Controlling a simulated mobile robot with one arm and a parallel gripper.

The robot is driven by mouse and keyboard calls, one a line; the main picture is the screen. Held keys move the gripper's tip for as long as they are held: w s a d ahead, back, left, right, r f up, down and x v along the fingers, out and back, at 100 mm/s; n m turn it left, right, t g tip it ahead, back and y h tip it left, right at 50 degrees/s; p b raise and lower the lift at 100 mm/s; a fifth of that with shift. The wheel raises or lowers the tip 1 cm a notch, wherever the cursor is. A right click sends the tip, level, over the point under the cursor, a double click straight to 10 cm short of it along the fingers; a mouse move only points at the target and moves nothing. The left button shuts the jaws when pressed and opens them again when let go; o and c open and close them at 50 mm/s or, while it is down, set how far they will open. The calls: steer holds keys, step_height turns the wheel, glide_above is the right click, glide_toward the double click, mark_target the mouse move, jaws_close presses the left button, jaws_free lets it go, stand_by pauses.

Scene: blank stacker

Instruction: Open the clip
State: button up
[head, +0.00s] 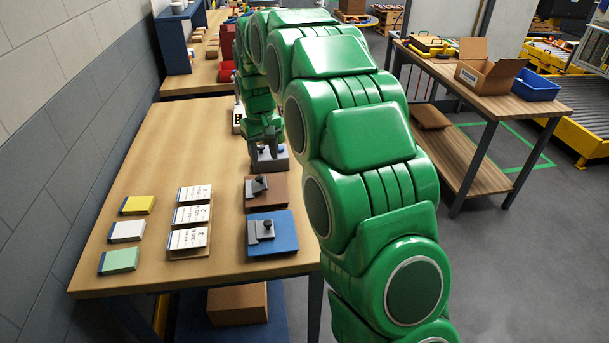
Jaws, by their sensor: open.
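Three blocks with clips stand in a column on the wooden table (170,160). The near blue block (285,240) bears a grey clip (261,230) with a dark knob. The middle brown block (278,188) bears a similar clip (257,186). The far grey block (282,161) is partly hidden by my gripper, and I cannot make out its clip clearly. My gripper (267,153) points down at this far block with its jaws open. I cannot tell whether its fingers touch anything.
Left of the clips are several white labelled cards (188,238) and a yellow (138,205), a white (127,231) and a green pad (119,261). A grey wall (60,130) borders the left. My arm covers the table's right side.

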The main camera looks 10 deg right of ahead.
steer(key=s+d+r+m, duration=0.1)
steer(key=s+d+r, duration=0.2)
steer(key=s, duration=0.6)
steer(key=s+d+r, duration=0.3)
steer(key=s+d, duration=0.1)
steer(key=s, duration=0.6)
steer(key=shift+d+r+m+g, duration=0.3)
steer(key=shift+d+m+g, duration=0.1)
steer(key=shift+w+f, duration=0.1)
steer(key=m+t+h, duration=0.2)
steer(key=t+h, duration=0.2)
steer(key=t, duration=0.1)
glide_toward(258, 177)
steer(key=shift+x, duration=3.9)
jaws_close()
